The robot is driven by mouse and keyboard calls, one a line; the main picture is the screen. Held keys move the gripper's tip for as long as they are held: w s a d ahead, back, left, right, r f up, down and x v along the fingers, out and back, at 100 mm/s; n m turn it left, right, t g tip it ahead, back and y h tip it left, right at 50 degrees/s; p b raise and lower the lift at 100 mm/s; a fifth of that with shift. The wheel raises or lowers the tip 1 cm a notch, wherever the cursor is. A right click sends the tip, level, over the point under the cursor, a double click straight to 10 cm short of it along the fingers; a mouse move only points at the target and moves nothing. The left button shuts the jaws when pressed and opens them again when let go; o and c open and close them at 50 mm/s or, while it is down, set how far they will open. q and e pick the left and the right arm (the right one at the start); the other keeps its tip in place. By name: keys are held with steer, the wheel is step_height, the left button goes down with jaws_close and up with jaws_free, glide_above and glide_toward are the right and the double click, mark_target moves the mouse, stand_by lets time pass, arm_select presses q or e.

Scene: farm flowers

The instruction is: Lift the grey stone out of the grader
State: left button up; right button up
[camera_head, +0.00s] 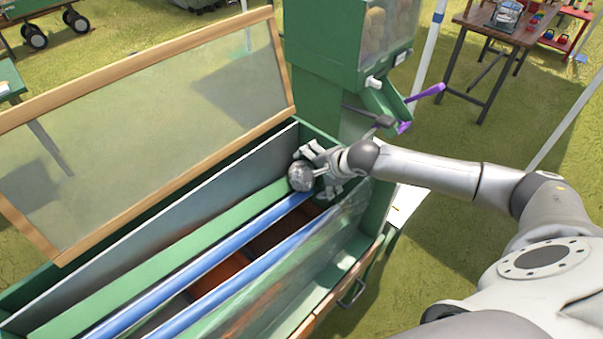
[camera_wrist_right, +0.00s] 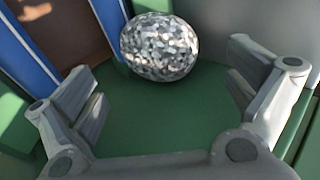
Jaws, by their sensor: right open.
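The grey stone (camera_head: 301,176) is round and speckled. It lies at the far right end of the green grader (camera_head: 152,239), by the end of the blue rails. In the right wrist view the stone (camera_wrist_right: 160,47) sits ahead of the open fingers, nearer the top of the picture, and no finger is seen touching it. My right gripper (camera_head: 322,172) reaches into the grader from the right, close beside the stone. Its fingers (camera_wrist_right: 172,92) are spread wide with only the green surface between them. My left gripper is not in view.
A wood-framed clear lid (camera_head: 150,62) stands raised along the grader's back side. A green hopper (camera_head: 325,40) with a purple-handled part (camera_head: 425,92) rises behind my right gripper. Blue rails (camera_head: 205,255) run along the grader. A wooden table (camera_head: 490,28) stands at the far right.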

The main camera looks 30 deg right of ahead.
mark_target(296, 170)
steer(key=shift+w+a+f+p, duration=0.15)
steer(key=shift+w+f+p, duration=0.05)
steer(key=shift+p, duration=0.15)
steer(key=p+x, duration=0.2)
steer(key=x, duration=0.1)
steer(key=shift+w+a+f, duration=0.2)
steer(key=shift+w, duration=0.05)
steer(key=shift+w+f, duration=0.25)
steer(key=shift+f, duration=0.2)
steer(key=c, duration=1.7)
steer(key=shift+w+r, duration=0.1)
steer(key=shift+r, duration=0.05)
